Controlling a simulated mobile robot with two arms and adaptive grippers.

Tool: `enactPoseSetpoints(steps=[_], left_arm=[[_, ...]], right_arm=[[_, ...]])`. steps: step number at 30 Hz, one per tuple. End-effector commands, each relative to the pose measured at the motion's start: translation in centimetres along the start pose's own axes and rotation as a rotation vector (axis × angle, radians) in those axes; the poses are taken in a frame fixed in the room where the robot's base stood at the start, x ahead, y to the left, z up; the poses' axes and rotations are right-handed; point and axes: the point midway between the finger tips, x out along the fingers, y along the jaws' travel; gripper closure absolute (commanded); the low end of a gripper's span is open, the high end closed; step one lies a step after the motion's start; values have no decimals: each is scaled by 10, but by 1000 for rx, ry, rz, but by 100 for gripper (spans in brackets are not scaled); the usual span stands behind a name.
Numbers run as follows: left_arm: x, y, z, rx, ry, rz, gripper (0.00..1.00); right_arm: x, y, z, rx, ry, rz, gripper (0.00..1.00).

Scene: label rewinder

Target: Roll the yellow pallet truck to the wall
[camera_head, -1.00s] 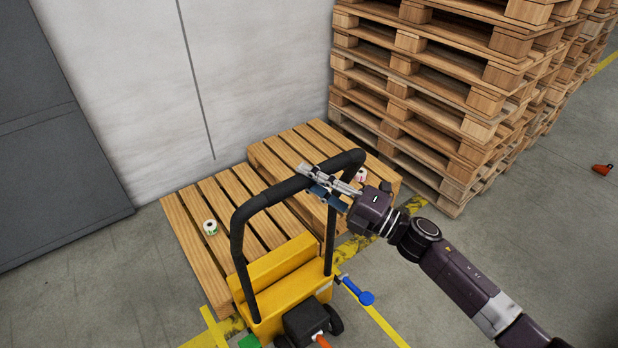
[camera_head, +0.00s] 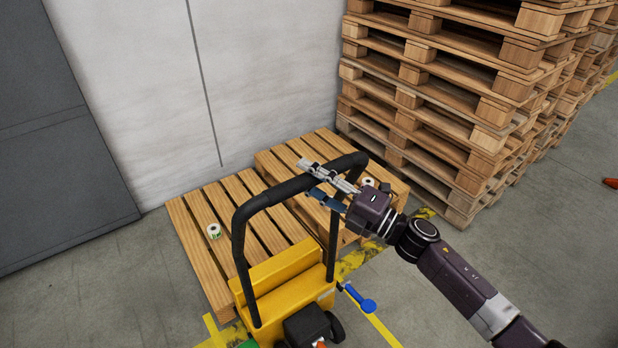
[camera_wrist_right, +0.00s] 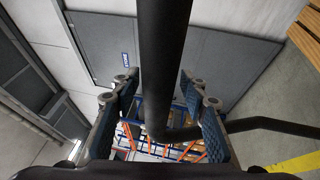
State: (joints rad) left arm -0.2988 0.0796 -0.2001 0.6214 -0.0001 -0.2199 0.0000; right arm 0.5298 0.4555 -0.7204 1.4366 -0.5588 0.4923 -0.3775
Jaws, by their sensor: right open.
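The yellow pallet truck (camera_head: 285,285) stands on the floor in front of two wooden pallets, with its black tubular handle (camera_head: 290,187) rising upright. My right gripper (camera_head: 322,183) is at the top bar of the handle, near its right end. Its fingers are open, one on each side of the bar. In the right wrist view the black bar (camera_wrist_right: 162,60) runs between the two open fingers (camera_wrist_right: 165,110), with gaps beside it. The pale wall (camera_head: 150,90) is behind the pallets. My left gripper does not show.
Two low pallets (camera_head: 195,235) lie between the truck and the wall, with a label roll (camera_head: 214,231) on the left one and another roll (camera_head: 368,183) on the right one. A tall pallet stack (camera_head: 430,100) stands at the right. Grey floor (camera_head: 80,290) is free at the left.

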Motion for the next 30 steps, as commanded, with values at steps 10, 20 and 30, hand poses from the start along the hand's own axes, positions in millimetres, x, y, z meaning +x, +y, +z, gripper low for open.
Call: enactPoseSetpoints(steps=[10, 20, 30], left_arm=[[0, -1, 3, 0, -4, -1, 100], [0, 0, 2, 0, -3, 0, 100], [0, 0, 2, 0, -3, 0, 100]], right_arm=[[-35, -2, 0, 0, 0, -5, 60], [-100, -2, 0, 2, 1, -4, 60], [-118, -1, 0, 0, 2, 0, 60]])
